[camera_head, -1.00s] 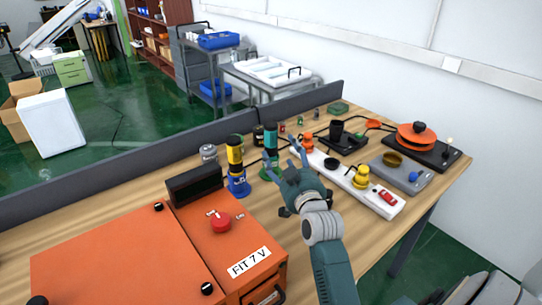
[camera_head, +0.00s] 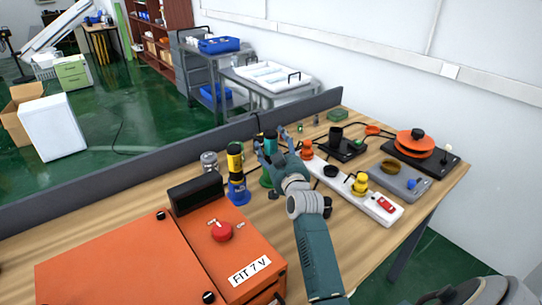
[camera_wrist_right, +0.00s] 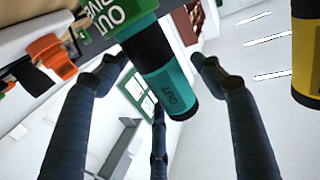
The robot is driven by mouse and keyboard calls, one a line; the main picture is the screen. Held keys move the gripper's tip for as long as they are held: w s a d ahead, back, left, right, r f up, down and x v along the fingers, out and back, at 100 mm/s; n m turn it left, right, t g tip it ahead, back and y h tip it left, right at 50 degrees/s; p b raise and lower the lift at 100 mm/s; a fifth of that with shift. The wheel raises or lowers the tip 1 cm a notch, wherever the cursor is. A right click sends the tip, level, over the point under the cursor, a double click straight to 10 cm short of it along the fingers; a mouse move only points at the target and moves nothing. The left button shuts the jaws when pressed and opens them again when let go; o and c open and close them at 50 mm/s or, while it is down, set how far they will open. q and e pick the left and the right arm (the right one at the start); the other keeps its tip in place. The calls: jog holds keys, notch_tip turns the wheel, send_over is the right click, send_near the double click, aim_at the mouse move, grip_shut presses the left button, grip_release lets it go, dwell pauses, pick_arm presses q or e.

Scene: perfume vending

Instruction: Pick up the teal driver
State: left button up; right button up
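The teal driver (camera_head: 271,139) stands upright in a green holder (camera_head: 265,181) marked "OUT", near the table's back edge. It also shows large in the right wrist view (camera_wrist_right: 168,85), its teal body with a dark band and lower grip. My right gripper (camera_head: 273,137) is open with its fingers spread on either side of the driver. In the right wrist view the driver lies between the fingertips (camera_wrist_right: 160,70), with gaps visible, so the fingers do not appear closed on it. My left gripper is not in view.
A yellow driver (camera_head: 235,158) stands in a blue holder (camera_head: 239,191) close on the left, beside a metal cylinder (camera_head: 209,160). An orange box (camera_head: 130,260) fills the front left. A white strip (camera_head: 345,190) and grey tray (camera_head: 400,181) lie right.

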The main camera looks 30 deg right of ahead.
jog(key=c, duration=1.6)
jog(key=shift+o, duration=0.2)
jog(key=shift+r, duration=0.15)
